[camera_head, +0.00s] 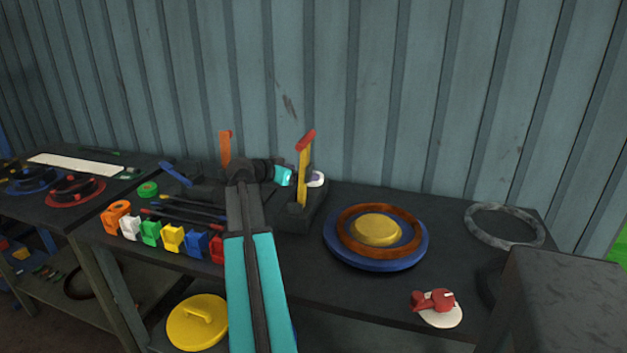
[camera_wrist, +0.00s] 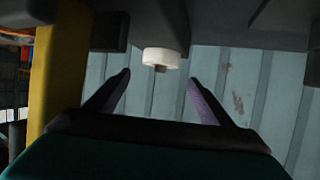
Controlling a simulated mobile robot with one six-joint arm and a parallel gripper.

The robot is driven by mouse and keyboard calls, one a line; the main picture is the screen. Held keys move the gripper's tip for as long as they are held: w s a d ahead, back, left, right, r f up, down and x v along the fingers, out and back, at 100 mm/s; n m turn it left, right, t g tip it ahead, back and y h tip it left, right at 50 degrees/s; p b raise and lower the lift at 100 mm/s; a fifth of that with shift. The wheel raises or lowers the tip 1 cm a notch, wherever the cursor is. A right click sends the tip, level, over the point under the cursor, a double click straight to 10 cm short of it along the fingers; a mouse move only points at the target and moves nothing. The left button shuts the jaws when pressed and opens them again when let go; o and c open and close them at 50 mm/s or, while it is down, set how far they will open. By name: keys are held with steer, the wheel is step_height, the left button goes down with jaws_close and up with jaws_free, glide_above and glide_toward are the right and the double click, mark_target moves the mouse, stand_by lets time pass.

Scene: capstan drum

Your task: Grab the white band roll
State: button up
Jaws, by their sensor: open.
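The white band roll (camera_wrist: 162,58) shows in the wrist view as a short white cylinder on a dark peg, against a dark block at the top of the picture. My gripper (camera_wrist: 160,77) is open, its two purple fingers spread to either side below the roll in the picture. The roll lies ahead of the gap between the fingertips, and nothing is held. In the head view, a small white patch that looks like the roll (camera_head: 319,181) shows just right of the yellow post, beside a bit of purple finger. The post partly hides my gripper there.
The yellow post with a red top (camera_head: 303,172) stands close beside my gripper. A blue disc with a brown ring (camera_head: 347,240), a grey ring (camera_head: 503,224) and a red part (camera_head: 433,299) lie to the right. Several coloured clips line the bench's front left. A corrugated wall is behind.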

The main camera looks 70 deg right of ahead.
steer(key=shift+f, duration=0.5)
steer(key=shift+s+d+f, duration=0.2)
steer(key=shift+d, duration=0.35)
steer(key=shift+p+x, duration=0.5)
steer(key=shift+x, duration=2.6)
steer(key=c, duration=1.1)
steer(key=shift+r, duration=0.2)
